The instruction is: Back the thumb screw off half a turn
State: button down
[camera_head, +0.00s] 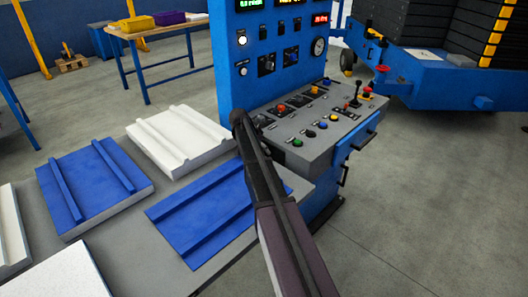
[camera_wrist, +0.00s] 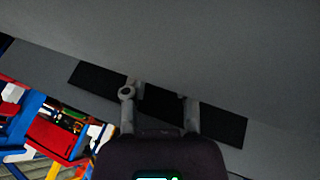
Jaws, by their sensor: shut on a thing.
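In the wrist view my gripper (camera_wrist: 160,103) reaches up from the bottom edge, with its two grey fingers at a dark strip on a grey surface. It is shut on the thumb screw, but the screw itself is hard to make out between the fingers. A small round grey knob shape (camera_wrist: 127,92) shows at the left fingertip; I cannot tell whether it is part of the screw. In the head view my arm crosses in front of the blue control panel, and the gripper cannot be made out there.
The control console (camera_head: 310,120) carries several coloured buttons and a lever. Left of it, a grey table (camera_head: 130,262) holds blue and white ribbed panels (camera_head: 95,182). A wooden bench (camera_head: 165,32) with bins stands behind. The floor at right is clear.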

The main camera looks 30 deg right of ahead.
jog(key=shift+c, duration=2)
grip_release()
jog(key=shift+s+t+p, duration=0.15)
jog(key=shift+t+p, duration=0.15)
jog(key=shift+s+d+r+m+t+y+p, duration=0.15)
jog(key=shift+m+t+y+p, duration=0.3)
jog(key=shift+t, duration=0.45)
jog(key=shift+a+r+p, duration=0.35)
jog(key=shift+r+p, duration=0.3)
jog(key=p+v, duration=1.1)
jog(key=v, duration=0.1)
jog(key=shift+r, duration=0.1)
